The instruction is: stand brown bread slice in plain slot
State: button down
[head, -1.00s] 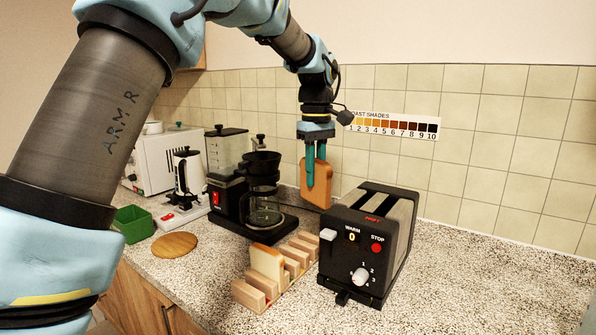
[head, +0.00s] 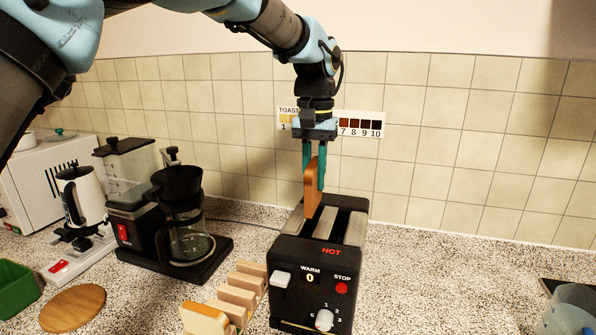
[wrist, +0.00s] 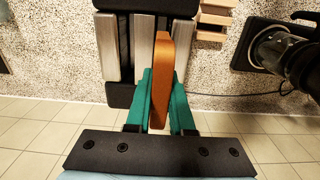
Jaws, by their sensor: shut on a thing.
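The brown bread slice (head: 313,190) hangs upright and edge-on in my gripper (head: 315,180). My gripper is shut on it, with teal fingers on either side. The slice is over the black toaster (head: 312,280), at its left slot in the head view; I cannot tell whether its lower edge is in the slot. In the wrist view the slice (wrist: 161,75) lines up with the slot on the right of the toaster's middle metal strip (wrist: 143,45). The other slot (wrist: 127,40) looks empty. A red HOT label (head: 331,251) lights on the toaster's front, nearer the right slot.
A wooden rack (head: 236,295) holding a pale bread slice (head: 204,319) stands left of the toaster. A coffee maker (head: 185,225) stands further left, with a round board (head: 72,308). A glass container (head: 572,308) is at the far right.

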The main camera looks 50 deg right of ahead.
aim_at(314, 161)
jog(key=shift+f, duration=2.2)
jog(key=shift+f+b, duration=0.7)
jog(key=shift+f, duration=0.8)
jog(key=shift+a+f+b, duration=0.3)
jog(key=shift+f+b, duration=0.05)
jog(key=shift+f, duration=0.55)
jog(key=c, duration=0.8)
grip_release()
jog(key=shift+o, duration=0.5)
jog(key=shift+d+r+b, duration=0.1)
jog(key=shift+r+b, duration=0.1)
jog(key=shift+b, duration=0.15)
notch_tip(314, 161, up, 12)
jog(key=b, duration=0.3)
jog(key=shift+r, duration=0.2)
